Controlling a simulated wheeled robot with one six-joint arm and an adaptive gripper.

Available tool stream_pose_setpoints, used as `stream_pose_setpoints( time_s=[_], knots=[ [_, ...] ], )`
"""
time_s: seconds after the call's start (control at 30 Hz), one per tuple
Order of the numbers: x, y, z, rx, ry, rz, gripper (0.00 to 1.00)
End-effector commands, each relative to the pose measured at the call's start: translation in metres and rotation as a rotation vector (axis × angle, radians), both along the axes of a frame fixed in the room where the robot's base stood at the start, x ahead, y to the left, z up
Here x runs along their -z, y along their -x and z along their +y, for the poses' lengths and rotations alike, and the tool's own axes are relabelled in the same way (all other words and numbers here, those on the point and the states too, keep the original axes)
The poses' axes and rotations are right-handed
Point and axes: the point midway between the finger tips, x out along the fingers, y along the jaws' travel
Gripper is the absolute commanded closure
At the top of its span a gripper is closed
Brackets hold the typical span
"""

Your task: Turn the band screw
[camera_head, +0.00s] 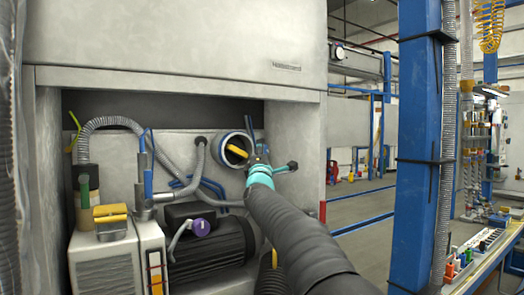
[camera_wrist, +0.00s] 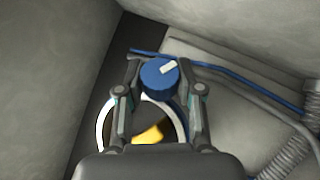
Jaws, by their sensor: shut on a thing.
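The band screw is a blue round knob (camera_wrist: 158,78) with a white mark on its top, seen in the wrist view. My gripper (camera_wrist: 160,72) has one finger on each side of the knob and is shut on it. Below the knob, a pale ring-shaped band (camera_wrist: 102,127) surrounds a dark round opening with a yellow piece (camera_wrist: 148,134) inside; my gripper hides part of it. In the head view, my gripper (camera_head: 254,156) is at the right edge of the round port (camera_head: 216,150). The knob cannot be made out clearly there.
The port sits in a recess of a grey cabinet (camera_head: 170,50). A ribbed metal hose (camera_head: 110,122), a dark motor (camera_head: 215,245) and a white box with a yellow top (camera_head: 110,213) crowd the left. A thin blue pipe (camera_wrist: 240,78) passes close to my fingers.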

Motion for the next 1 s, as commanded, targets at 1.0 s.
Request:
stream_pose_setpoints(
  time_s=[1.0],
  knots=[
    [-0.0003, 0.0002, 0.0001, 0.0, -0.075, 0.155, 0.99]
  ],
)
